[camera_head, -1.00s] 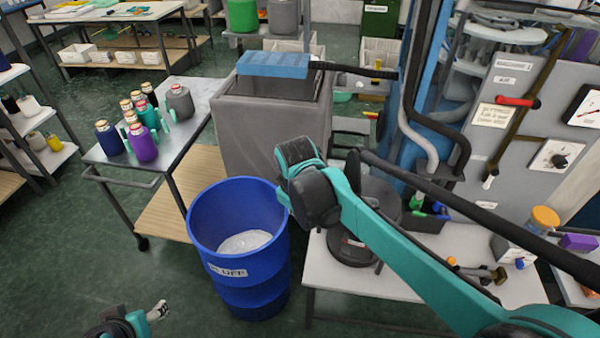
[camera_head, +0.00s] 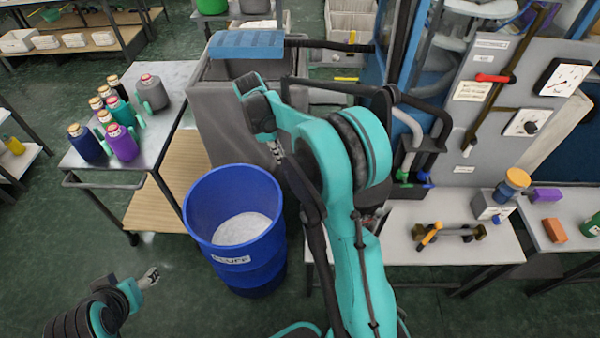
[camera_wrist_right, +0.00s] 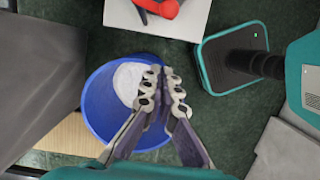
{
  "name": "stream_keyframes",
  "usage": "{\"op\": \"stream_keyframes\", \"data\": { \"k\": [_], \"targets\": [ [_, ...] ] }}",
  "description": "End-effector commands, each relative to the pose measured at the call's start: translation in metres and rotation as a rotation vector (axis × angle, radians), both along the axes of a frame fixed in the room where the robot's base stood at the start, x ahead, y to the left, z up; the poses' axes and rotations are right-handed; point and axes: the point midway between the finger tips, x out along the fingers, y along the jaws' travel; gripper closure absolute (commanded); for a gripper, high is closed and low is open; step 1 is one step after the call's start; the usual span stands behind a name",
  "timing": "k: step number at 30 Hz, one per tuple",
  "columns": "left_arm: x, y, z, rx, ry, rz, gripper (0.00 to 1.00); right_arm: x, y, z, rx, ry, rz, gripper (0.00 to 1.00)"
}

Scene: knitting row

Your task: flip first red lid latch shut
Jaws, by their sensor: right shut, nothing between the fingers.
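My right gripper (camera_head: 277,152) is over the back right of the blue bin in the head view, pointing down. In the right wrist view its fingers (camera_wrist_right: 163,92) are together and empty, with the bin behind them. A red part with a dark piece (camera_wrist_right: 158,8) lies on the pale tabletop at the top edge of that view; I cannot tell whether it is a latch. A red-handled lever (camera_head: 492,78) is on the grey machine panel, well right of my right gripper. My left gripper (camera_head: 150,277) is low at the left, away from everything; its jaw opening is unclear.
The blue bin (camera_head: 210,205) holds white fluff. A steel cart (camera_head: 167,80) with several capped bottles stands left. A grey covered container with a blue top (camera_head: 245,44) stands behind the bin. The white table (camera_head: 400,238) at right carries tools. My right arm hides part of the table.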

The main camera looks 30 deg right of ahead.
Motion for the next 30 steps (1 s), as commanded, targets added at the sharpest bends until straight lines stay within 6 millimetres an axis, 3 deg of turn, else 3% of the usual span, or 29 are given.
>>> {"op": "stream_keyframes", "data": {
  "k": [8,22,30],
  "targets": [
    [0.0,0.0,-0.003,0.0,0.0,0.0,0.39,-0.001,-0.002,-0.009,0.0,-0.002,-0.002,1.0],
    [0.0,0.0,-0.025,0.0,0.0,0.0,0.39,-0.014,-0.021,-0.099,0.0,-0.002,-0.002,1.0],
    [0.0,0.0,-0.028,0.0,0.0,0.0,0.39,-0.033,-0.049,-0.091,0.0,-0.001,-0.003,1.0]
  ]
}}
